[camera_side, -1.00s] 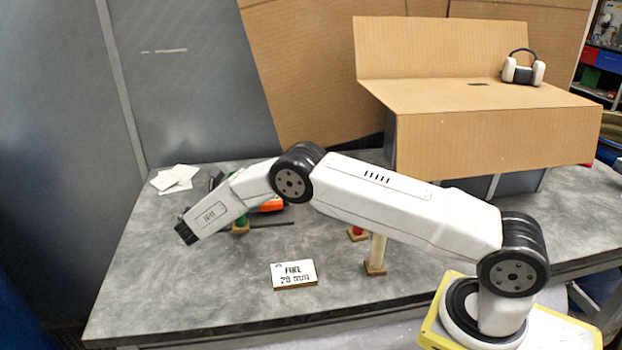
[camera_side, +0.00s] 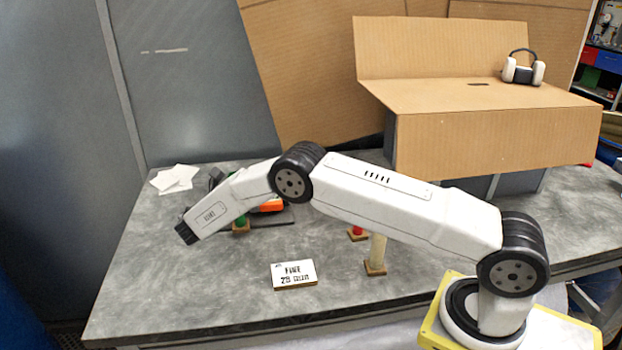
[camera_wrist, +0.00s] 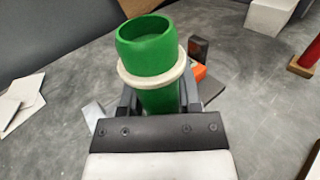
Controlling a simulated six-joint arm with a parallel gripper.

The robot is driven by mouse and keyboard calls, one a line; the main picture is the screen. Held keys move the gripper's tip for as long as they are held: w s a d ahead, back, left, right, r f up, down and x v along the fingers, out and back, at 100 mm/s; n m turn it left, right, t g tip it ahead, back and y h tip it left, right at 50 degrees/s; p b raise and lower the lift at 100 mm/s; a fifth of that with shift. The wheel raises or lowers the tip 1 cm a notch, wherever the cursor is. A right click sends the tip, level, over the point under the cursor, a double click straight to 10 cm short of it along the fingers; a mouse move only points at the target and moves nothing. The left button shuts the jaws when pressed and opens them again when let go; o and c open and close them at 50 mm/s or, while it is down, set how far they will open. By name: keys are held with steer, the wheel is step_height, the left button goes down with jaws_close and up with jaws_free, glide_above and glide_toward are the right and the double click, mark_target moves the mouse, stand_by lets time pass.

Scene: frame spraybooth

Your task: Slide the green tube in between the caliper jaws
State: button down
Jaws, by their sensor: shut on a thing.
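The green tube (camera_wrist: 152,60) is hollow, with its open end up and a cream ring around it in the wrist view. My gripper (camera_wrist: 160,92) is shut on the tube below the ring, one dark finger on each side. The tube's lower end is hidden by my gripper. In the side view a green piece (camera_side: 241,221) shows low beside my forearm, above a small wooden base; my forearm hides the fingers there. An orange and black item, seemingly the caliper (camera_side: 271,205), lies behind my forearm. It also shows partly behind the tube in the wrist view (camera_wrist: 198,72); its jaws are not clear.
A card sign (camera_side: 293,273) lies at the table's front. A pale post (camera_side: 376,250) and a red piece (camera_side: 357,231) on wooden bases stand under my arm. White papers (camera_side: 174,179) lie back left. A cardboard box (camera_side: 490,140) stands back right. The front left table is clear.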

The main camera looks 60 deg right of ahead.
steer(key=w+d, duration=0.4)
steer(key=shift+d, duration=0.15)
stand_by(3.2)
steer(key=shift+w, duration=0.1)
steer(key=shift+c, duration=1.1)
jaws_free()
steer(key=a, duration=0.7)
steer(key=shift+s+a, duration=0.4)
steer(key=shift+s, duration=0.05)
steer(key=shift+d, duration=0.1)
